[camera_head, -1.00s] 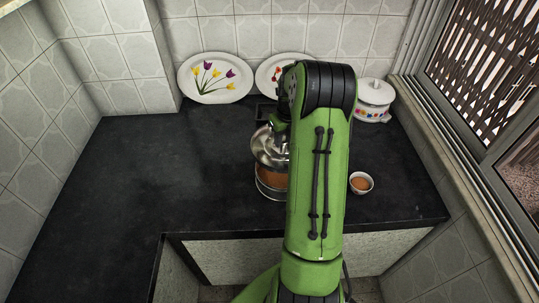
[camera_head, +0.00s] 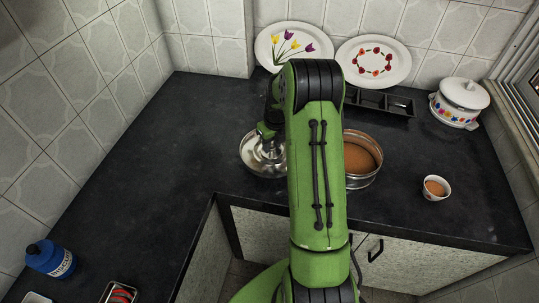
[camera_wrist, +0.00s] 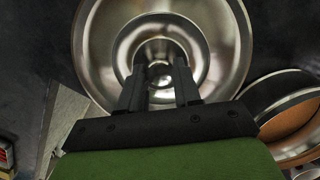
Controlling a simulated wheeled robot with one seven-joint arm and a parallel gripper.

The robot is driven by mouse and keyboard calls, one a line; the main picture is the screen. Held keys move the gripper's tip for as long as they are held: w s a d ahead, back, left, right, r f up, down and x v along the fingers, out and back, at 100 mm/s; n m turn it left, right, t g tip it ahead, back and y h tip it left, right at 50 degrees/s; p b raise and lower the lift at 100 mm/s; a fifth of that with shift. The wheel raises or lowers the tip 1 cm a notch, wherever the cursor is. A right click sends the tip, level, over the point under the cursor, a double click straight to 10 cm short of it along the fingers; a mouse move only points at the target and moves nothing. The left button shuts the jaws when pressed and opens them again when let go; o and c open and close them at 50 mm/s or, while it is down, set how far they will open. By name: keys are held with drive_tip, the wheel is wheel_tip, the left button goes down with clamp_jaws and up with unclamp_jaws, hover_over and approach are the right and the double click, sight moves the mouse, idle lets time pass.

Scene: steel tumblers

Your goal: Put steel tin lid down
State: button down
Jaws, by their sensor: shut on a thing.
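The steel tin lid (camera_head: 254,163) is a round, shiny, stepped disc to the left of the tin in the head view. It fills much of the wrist view (camera_wrist: 223,40). My gripper (camera_wrist: 160,80) is shut on the lid's central knob; in the head view my gripper (camera_head: 267,137) is partly hidden by my arm. The lid looks low over the black counter, but I cannot tell whether it touches. The open steel tin (camera_head: 365,182) stands right of the lid with orange-brown contents, and its left side is hidden by my arm. Part of the tin also shows in the wrist view (camera_wrist: 284,93).
The black counter (camera_head: 150,160) is clear to the left. Behind stand a tulip plate (camera_head: 270,45), a second plate (camera_head: 353,50) and a dark tray (camera_head: 400,103). A white pot (camera_head: 460,100) and small bowl (camera_head: 428,190) are right. A blue bottle (camera_head: 50,258) stands front left.

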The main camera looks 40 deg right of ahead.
sight(272, 147)
drive_tip(key=shift+f, duration=1.9)
drive_tip(key=shift+f+b, duration=0.1)
drive_tip(key=shift+b, duration=0.25)
drive_tip(key=c, duration=0.8)
unclamp_jaws()
